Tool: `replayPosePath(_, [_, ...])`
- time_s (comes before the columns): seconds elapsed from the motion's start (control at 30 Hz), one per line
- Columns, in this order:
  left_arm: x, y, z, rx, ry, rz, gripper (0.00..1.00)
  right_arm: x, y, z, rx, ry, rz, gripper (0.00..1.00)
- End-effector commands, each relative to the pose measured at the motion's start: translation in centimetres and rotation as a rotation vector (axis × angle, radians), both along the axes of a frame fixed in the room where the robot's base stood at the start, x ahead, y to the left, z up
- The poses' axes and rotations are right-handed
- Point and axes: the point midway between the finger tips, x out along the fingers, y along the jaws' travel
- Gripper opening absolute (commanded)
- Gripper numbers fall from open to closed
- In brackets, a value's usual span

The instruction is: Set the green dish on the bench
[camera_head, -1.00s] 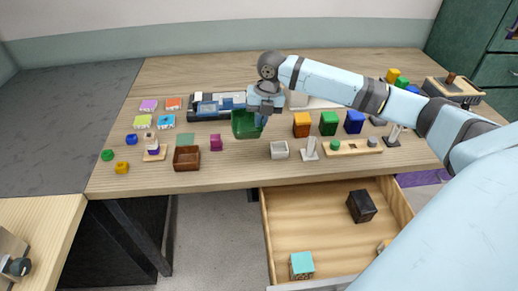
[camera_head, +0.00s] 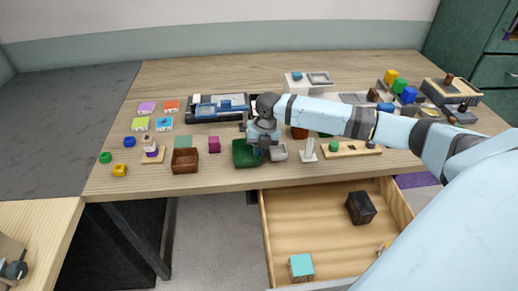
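The green dish (camera_head: 243,154) is a square, open-topped dish near the front edge of the wooden bench (camera_head: 215,185). It sits between a small magenta cube and a light grey open box. It looks level and low, but whether its base touches the bench is hard to see. My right gripper (camera_head: 263,149) points down at the dish's right rim and appears shut on it; the fingertips are small and partly hidden. My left gripper is not in view.
A brown open box (camera_head: 185,161) and the magenta cube (camera_head: 214,145) stand left of the dish. The light grey box (camera_head: 279,152) is close on its right. An open drawer (camera_head: 330,225) juts out below. My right arm hides part of the bench's right side.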

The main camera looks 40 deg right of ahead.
Motion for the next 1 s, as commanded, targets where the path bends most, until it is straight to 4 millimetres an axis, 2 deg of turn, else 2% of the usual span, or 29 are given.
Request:
replayPosePath(0.1, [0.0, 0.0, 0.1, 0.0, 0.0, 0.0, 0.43, 0.0, 0.0, -0.2, 0.0, 0.0, 0.0, 0.0])
replayPosePath(0.2, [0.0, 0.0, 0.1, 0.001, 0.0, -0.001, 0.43, 0.0, 0.0, -0.2, 0.0, 0.0, 0.0, 0.25])
replayPosePath(0.23, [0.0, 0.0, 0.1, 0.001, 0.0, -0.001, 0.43, 0.0, 0.0, -0.2, 0.0, 0.0, 0.0, 0.3])
replayPosePath(0.57, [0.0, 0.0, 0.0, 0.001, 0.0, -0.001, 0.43, 0.0, 0.0, 0.1, -0.001, -0.001, 0.0, 0.3])
replayPosePath(0.77, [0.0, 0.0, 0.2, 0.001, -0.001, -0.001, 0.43, -0.2, -0.6, 3.2, -0.001, -0.003, -0.001, 0.3])
replayPosePath(1.0, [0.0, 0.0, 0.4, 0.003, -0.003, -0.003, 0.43, -0.7, -1.3, 8.3, 0.0, -0.002, -0.001, 0.3])
